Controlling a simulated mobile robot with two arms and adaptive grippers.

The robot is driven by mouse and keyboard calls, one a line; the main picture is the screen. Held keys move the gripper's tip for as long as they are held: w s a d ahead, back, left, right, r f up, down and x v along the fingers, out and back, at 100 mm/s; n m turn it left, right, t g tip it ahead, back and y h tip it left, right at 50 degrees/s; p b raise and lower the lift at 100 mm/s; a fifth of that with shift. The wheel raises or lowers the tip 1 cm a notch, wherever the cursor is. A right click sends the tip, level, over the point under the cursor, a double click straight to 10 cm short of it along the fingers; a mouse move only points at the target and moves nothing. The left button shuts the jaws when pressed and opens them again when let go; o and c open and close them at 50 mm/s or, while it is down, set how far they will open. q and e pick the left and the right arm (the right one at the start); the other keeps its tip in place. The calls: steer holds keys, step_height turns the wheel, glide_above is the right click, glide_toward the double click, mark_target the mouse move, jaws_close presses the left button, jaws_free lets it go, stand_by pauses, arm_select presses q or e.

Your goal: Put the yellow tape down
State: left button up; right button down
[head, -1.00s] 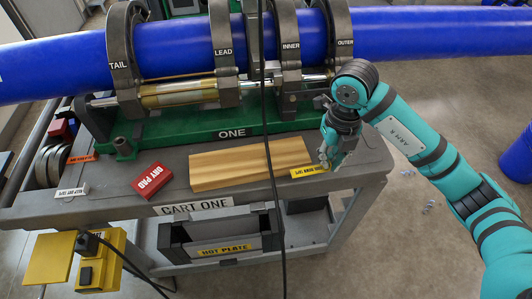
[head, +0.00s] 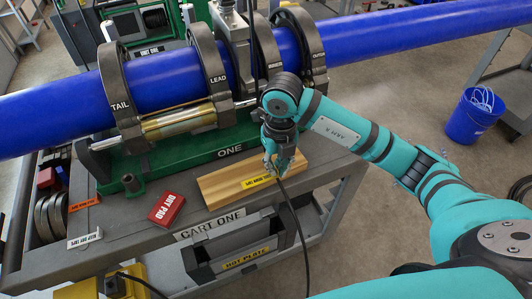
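The yellow tape (head: 258,181) shows as a small yellow strip with dark print, in front of the wooden board on the cart top. My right gripper (head: 278,172) is at the strip's right end, pointing down over the board, and seems shut on it. The fingertips are small and partly hidden by a black cable, so the grip itself is hard to see. I cannot tell whether the tape touches the board. My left gripper is not in view.
The wooden board (head: 222,192) lies on the cart (head: 130,224). A red dry pad box (head: 166,209) is left of it; white (head: 85,239) and orange (head: 84,204) strips lie farther left. Behind are the clamps and blue pipe (head: 173,91). A black cable (head: 296,222) hangs in front.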

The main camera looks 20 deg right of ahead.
steer(key=w+p, duration=0.1)
steer(key=w, duration=0.4)
steer(key=shift+w+d+f, duration=0.1)
steer(key=shift+w, duration=0.15)
steer(key=shift+w+d+f, duration=0.1)
steer(key=shift+w+f, duration=0.1)
steer(key=shift+w, duration=0.25)
step_height(320, 180, down, 3)
steer(key=shift+s+r+p, duration=0.1)
steer(key=shift+r+p, duration=0.05)
steer(key=shift+p, duration=0.65)
steer(key=shift+f, duration=0.35)
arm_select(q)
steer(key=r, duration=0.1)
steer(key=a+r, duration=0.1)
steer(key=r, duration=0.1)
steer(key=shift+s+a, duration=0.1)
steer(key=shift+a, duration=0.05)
arm_select(e)
steer(key=shift+f, duration=0.1)
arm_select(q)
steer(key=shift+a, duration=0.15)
arm_select(e)
steer(key=c, duration=1.5)
jaws_free()
